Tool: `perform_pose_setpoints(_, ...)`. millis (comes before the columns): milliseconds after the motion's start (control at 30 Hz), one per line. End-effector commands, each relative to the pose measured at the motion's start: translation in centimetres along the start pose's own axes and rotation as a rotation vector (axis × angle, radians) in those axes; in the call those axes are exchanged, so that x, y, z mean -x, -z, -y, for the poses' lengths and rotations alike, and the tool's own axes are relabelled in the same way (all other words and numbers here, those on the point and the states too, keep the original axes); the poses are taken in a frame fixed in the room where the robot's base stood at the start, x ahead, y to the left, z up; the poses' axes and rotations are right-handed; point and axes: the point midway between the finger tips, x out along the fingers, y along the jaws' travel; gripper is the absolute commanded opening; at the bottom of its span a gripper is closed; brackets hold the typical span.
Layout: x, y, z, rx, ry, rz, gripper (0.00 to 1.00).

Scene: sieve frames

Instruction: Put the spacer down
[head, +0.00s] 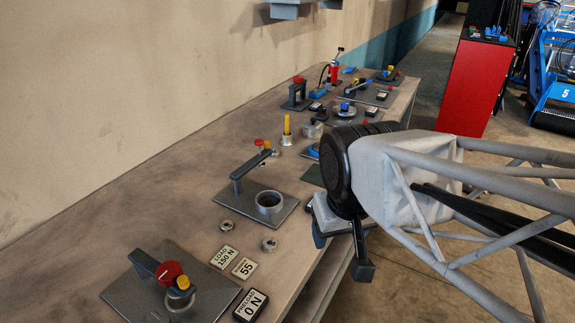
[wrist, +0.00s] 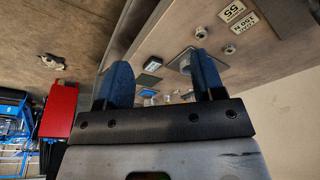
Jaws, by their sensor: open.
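My gripper (head: 340,258) hangs off the bench's right edge in the head view. In the wrist view its two blue fingers (wrist: 162,68) stand wide apart, and nothing is held between them. I cannot tell for sure which part is the spacer. Two small grey rings, one (head: 226,226) and another (head: 269,244), lie loose on the bench top beside the label plates. A larger grey ring-shaped cup (head: 269,202) sits on a plate with a dark arm over it. The gripper is to the right of all of these and touches none.
The long bench (head: 185,210) carries several fixtures. A red-knobbed clamp (head: 170,272) stands at the front, and a yellow peg (head: 287,128) stands farther back. Label plates (head: 223,257) lie near the front edge. A red cabinet (head: 472,85) stands beyond the bench.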

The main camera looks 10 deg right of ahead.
Motion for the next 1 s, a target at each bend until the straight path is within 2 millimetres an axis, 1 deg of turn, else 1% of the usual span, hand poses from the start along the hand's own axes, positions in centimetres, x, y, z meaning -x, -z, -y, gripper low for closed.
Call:
perform_pose_setpoints(233,0.0,-0.1,0.0,-0.001,0.000,0.000,0.62)
perform_pose_setpoints(300,0.0,-0.1,0.0,-0.001,0.000,0.000,0.67)
perform_pose_setpoints(567,0.0,0.0,0.0,-0.002,0.000,0.000,0.67)
perform_pose_setpoints(667,0.1,0.3,0.0,-0.010,-0.001,0.001,0.67)
perform_pose_setpoints(767,0.2,1.1,0.0,-0.032,-0.002,0.004,0.67)
perform_pose_setpoints(867,0.4,2.3,0.0,-0.070,-0.004,0.011,0.67)
perform_pose_setpoints(967,0.6,4.1,0.0,-0.125,-0.008,0.020,0.67)
perform_pose_setpoints(1000,0.7,5.0,-0.1,-0.151,-0.010,0.023,0.67)
